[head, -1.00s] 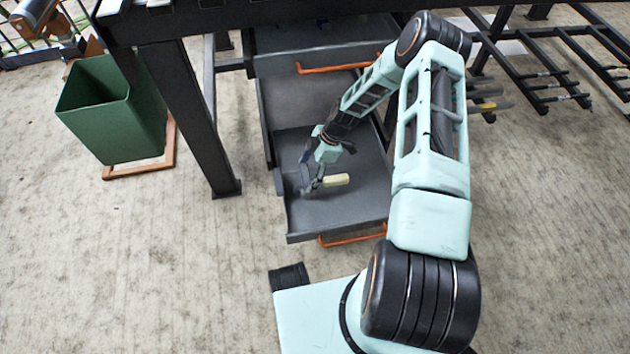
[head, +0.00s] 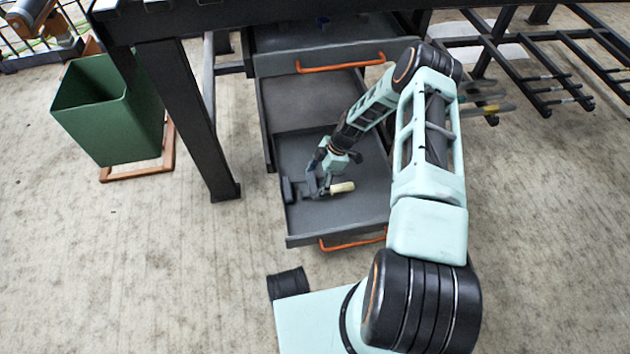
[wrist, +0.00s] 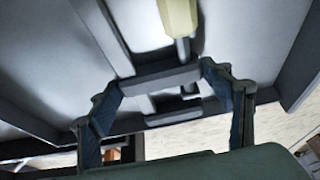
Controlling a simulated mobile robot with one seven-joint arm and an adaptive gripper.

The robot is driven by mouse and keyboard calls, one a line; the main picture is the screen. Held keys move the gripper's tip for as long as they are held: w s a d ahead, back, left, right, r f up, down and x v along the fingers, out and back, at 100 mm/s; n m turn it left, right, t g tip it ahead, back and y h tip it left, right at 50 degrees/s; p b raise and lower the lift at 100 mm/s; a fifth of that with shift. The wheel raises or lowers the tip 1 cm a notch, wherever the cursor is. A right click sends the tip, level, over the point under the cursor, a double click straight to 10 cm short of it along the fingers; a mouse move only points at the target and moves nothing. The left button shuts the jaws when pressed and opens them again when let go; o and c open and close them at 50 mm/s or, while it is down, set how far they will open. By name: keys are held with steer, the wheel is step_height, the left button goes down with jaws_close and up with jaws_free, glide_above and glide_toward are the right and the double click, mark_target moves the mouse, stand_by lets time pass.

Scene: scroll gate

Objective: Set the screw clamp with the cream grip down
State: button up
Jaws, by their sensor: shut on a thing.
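The screw clamp has a cream grip (head: 342,187) and a dark grey frame. It is inside the open lower drawer (head: 352,222), at or just above its grey floor; I cannot tell whether it touches. In the wrist view the cream grip (wrist: 178,16) points to the top, with a metal rod leading to the dark clamp bar (wrist: 155,82). My gripper (head: 320,184) is shut on the clamp. In the wrist view its two blue-grey fingers (wrist: 168,104) stand at either end of the bar.
The drawer has low side walls and an orange handle (head: 352,242) at its front. An upper drawer with another orange handle (head: 340,65) is behind it. A dark table leg (head: 190,120) and a green bin (head: 110,115) stand at left. A dark rack (head: 545,75) is at right.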

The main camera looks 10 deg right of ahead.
steer(key=o, duration=1.9)
steer(key=p+v, duration=0.3)
steer(key=v, duration=0.9)
steer(key=shift+p, duration=0.35)
